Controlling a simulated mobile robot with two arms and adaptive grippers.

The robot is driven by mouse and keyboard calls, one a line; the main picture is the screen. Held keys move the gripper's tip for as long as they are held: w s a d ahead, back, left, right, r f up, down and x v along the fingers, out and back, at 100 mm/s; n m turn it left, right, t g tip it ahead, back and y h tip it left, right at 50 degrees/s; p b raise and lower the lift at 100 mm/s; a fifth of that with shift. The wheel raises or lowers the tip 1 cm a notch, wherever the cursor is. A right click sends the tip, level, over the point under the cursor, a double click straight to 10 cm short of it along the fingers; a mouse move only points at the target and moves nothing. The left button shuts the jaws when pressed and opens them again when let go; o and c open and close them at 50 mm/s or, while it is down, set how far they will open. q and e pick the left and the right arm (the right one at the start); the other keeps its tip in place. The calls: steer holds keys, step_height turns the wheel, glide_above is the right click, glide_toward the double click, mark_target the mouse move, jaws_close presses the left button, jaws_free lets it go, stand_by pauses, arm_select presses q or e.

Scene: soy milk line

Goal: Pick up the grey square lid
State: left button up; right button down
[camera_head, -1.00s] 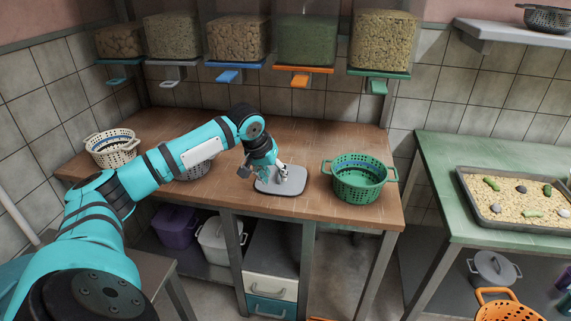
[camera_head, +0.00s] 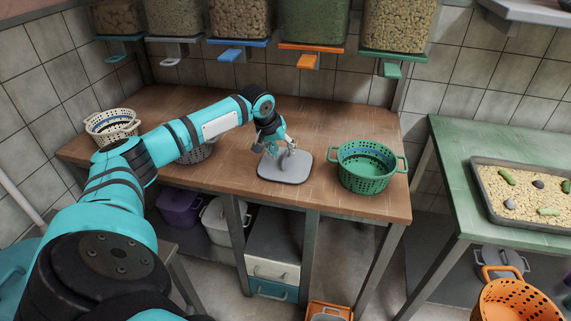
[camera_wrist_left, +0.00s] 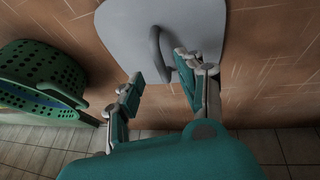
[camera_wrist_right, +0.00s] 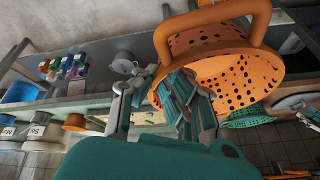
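The grey square lid (camera_head: 277,176) lies flat on the brown wooden table, left of the green colander. In the left wrist view, the lid (camera_wrist_left: 120,35) fills the top middle, with its raised loop handle (camera_wrist_left: 156,55) near the fingertips. My left gripper (camera_wrist_left: 161,78) is open and empty, its fingers over the lid's edge and apart, one close beside the handle. In the head view, my left gripper (camera_head: 275,147) is low over the lid and partly covers it. My right gripper (camera_wrist_right: 153,80) shows in the right wrist view against an orange colander (camera_wrist_right: 235,80); its grip is unclear.
The green colander (camera_head: 366,180) stands right of the lid. A white basket (camera_head: 111,126) and a greyish basket (camera_head: 199,152) are further left. Grain dispensers (camera_head: 237,30) hang above the table. A green table (camera_head: 450,165) with a tray stands right. The orange colander (camera_head: 515,302) is lower right.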

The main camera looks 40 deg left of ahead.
mark_target(285, 155)
arm_select(q)
steer(key=x, duration=0.3)
steer(key=shift+w+a+f, duration=0.1)
steer(key=shift+f, duration=0.05)
steer(key=shift+c, duration=0.5)
jaws_close()
